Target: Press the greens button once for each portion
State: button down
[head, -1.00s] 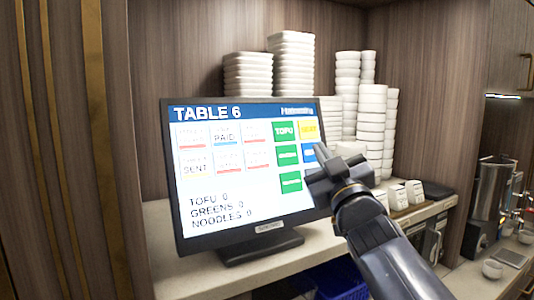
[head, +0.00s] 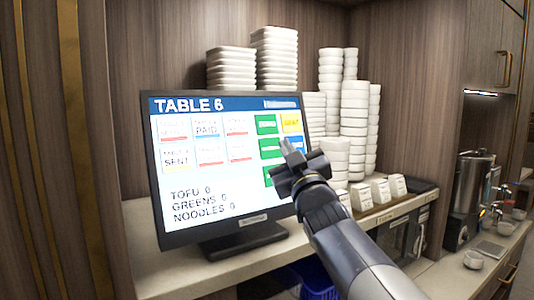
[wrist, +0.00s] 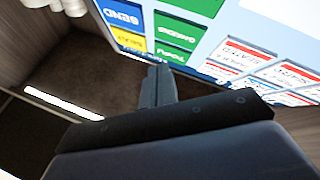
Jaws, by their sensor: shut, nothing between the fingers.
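The order screen (head: 225,185) is headed TABLE 6. Its tally lists TOFU 0, GREENS and NOODLES 0; the greens digit looks like 0 but is blurred. The greens button (head: 271,148) is the middle of a column of green buttons, below the tofu button (head: 266,124). My gripper (head: 287,145) is shut and empty, its tip over the screen's right side beside the greens button. It partly hides the lowest green button (head: 267,176). In the wrist view the greens button (wrist: 180,30) lies beyond the fingertips (wrist: 158,70). I cannot tell whether they touch the screen.
A yellow button (head: 291,121) and a blue SEND button (wrist: 122,14) are close to the greens button. Stacks of white bowls (head: 355,120) and small white boxes (head: 380,192) stand on the shelf to the right. A metal urn (head: 469,195) is farther right.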

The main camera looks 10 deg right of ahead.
aim_at(272, 141)
jog(key=shift+w+a+f+b, duration=0.2)
jog(key=shift+w+a+b, duration=0.05)
jog(key=shift+w, duration=0.35)
jog(key=shift+w+a+f+b, duration=0.2)
jog(key=shift+w, duration=0.35)
dwell(1.3)
jog(key=shift+w+a+f+b, duration=0.1)
jog(key=shift+w+a+b, duration=0.05)
jog(key=shift+w+b, duration=0.2)
jog(key=shift+w+a+f, duration=0.1)
jog(key=shift+w+a, duration=0.05)
jog(key=shift+w, duration=0.2)
dwell(0.5)
jog(key=shift+s, duration=0.1)
jog(key=shift+s+d+r, duration=0.25)
jog(key=shift+s+d, duration=0.05)
jog(key=shift+s, duration=0.35)
jog(key=shift+s+d+r+p, duration=0.2)
jog(key=shift+s+d+r, duration=0.1)
jog(key=shift+s, duration=0.45)
jog(key=shift+s+d+r+p, duration=0.15)
jog(key=shift+s+d, duration=0.2)
jog(key=shift+s, duration=0.35)
jog(key=shift+s+d+r+p, duration=0.2)
jog(key=shift+s+d+r, duration=0.1)
jog(key=shift+s, duration=0.45)
